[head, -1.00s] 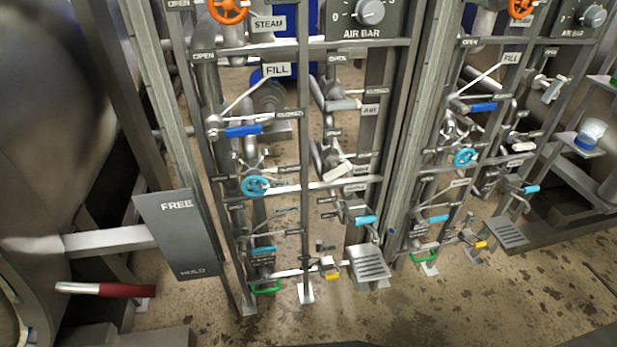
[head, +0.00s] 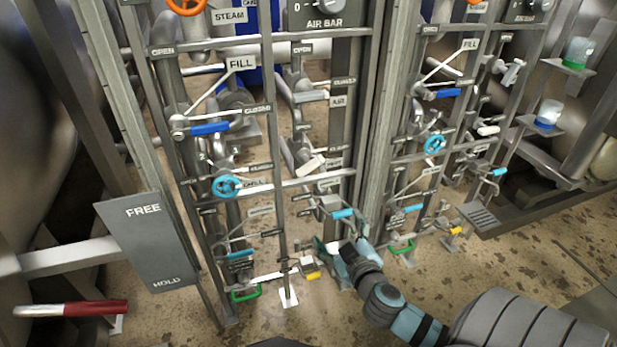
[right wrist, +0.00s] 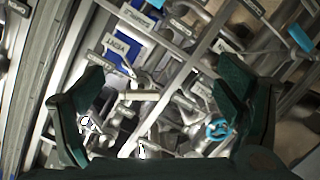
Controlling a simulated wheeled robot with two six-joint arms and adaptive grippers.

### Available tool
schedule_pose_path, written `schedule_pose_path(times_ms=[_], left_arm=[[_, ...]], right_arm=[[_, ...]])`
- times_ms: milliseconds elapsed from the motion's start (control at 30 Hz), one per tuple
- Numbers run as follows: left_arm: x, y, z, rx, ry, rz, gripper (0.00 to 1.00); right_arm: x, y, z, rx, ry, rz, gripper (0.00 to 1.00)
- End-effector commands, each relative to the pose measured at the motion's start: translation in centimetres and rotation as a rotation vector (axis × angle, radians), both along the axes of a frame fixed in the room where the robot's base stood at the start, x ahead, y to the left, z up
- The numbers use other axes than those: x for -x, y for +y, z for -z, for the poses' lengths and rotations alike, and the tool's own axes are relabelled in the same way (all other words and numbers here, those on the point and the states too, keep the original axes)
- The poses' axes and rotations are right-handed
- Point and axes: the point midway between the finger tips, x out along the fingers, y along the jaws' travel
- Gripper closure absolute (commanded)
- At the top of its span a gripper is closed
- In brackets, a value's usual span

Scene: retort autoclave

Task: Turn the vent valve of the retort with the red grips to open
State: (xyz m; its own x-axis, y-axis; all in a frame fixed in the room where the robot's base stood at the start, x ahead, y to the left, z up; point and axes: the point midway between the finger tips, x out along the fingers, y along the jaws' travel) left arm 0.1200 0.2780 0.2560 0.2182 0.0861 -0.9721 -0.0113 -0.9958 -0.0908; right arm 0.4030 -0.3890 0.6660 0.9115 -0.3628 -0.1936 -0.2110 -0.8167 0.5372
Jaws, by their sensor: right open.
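A red grip with a pale end (head: 70,309) shows at the lower left of the head view, beside the left valve panel. On that panel a white lever handle (head: 313,162) sits near small tags too small to read surely. In the right wrist view a VENT label (right wrist: 118,45) stands beyond a pale handle (right wrist: 140,95), which appears between the spread fingers with no visible contact. My right gripper (head: 338,248) is open and empty, in front of the left panel's lower right part. It also shows in the right wrist view (right wrist: 160,85). My left gripper is out of view.
A FREE/HOLD plate (head: 150,240) stands left of the panel. A blue-handled lever (head: 210,128), a light-blue wheel (head: 226,186) and a yellow-tipped lever (head: 313,275) crowd the left panel. A similar panel stands to the right, past a grey post (head: 382,130).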

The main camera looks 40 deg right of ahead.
Motion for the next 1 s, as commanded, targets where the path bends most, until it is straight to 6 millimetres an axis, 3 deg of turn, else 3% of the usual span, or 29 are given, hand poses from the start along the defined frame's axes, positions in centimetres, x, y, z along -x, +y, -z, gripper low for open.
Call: schedule_pose_path(times_ms=[33, 100, 200, 367, 600, 700, 1000], left_arm=[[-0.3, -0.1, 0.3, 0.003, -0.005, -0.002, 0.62], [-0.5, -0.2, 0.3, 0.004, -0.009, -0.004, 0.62], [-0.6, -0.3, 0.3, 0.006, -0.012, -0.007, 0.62], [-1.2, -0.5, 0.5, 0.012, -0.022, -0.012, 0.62], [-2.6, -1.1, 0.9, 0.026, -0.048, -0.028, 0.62], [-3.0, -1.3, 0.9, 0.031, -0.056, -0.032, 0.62], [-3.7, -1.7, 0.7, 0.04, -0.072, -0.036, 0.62]], right_arm=[[-0.2, 0.8, -3.4, 0.012, -0.086, -0.018, 0.13], [-0.3, 1.6, -6.8, 0.016, -0.168, -0.03, 0.13], [-1.0, 1.7, -8.4, 0.017, -0.206, -0.036, 0.13], [-4.5, 0.5, -8.3, 0.016, -0.206, -0.034, 0.13], [-11.0, -1.7, -8.2, 0.014, -0.204, -0.036, 0.13], [-12.7, -2.3, -8.2, 0.015, -0.203, -0.037, 0.13], [-13.9, -2.7, -8.3, 0.016, -0.201, -0.039, 0.13]])
